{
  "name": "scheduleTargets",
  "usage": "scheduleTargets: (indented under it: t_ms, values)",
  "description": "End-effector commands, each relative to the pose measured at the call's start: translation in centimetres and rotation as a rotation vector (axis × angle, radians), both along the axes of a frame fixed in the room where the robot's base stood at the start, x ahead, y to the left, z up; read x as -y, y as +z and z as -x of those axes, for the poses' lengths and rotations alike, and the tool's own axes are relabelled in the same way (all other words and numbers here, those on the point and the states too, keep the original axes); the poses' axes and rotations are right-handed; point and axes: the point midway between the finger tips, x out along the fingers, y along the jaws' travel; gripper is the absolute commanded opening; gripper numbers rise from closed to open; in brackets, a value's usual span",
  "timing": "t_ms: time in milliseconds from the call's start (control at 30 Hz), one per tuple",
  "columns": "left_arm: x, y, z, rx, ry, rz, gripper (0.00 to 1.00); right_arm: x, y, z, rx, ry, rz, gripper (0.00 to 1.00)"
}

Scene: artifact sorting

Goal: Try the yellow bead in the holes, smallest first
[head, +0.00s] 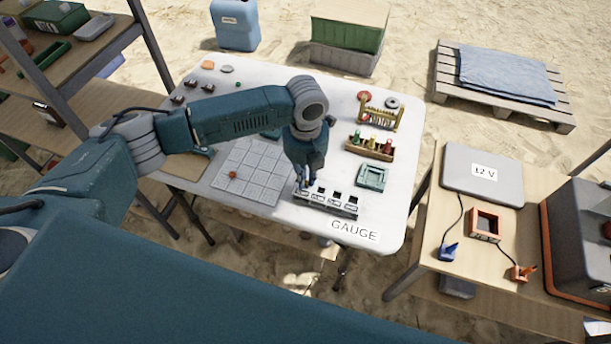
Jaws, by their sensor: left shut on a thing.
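My left gripper (304,184) points down at the gauge's left end, by the leftmost hole. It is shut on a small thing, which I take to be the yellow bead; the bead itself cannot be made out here. Whether it touches the block or sits in a hole cannot be told. The hole at that end is partly hidden by the fingers. My right gripper is not in view.
A grey grid tray (250,170) with a small orange-red piece (232,175) lies left of the gauge. A greenish square holder (372,177), a wooden rack with coloured pieces (371,147) and a bead frame (380,117) stand behind it. A side table (440,205) is at right.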

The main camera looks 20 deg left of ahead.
Motion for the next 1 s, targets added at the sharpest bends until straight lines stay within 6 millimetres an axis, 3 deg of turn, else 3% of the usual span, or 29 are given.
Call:
scheduleTargets:
  t_ms: [1000]
  values:
    - [0.00, -0.12, -0.01, 0.000, 0.000, 0.000, 0.04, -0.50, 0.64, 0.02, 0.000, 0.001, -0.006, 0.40]
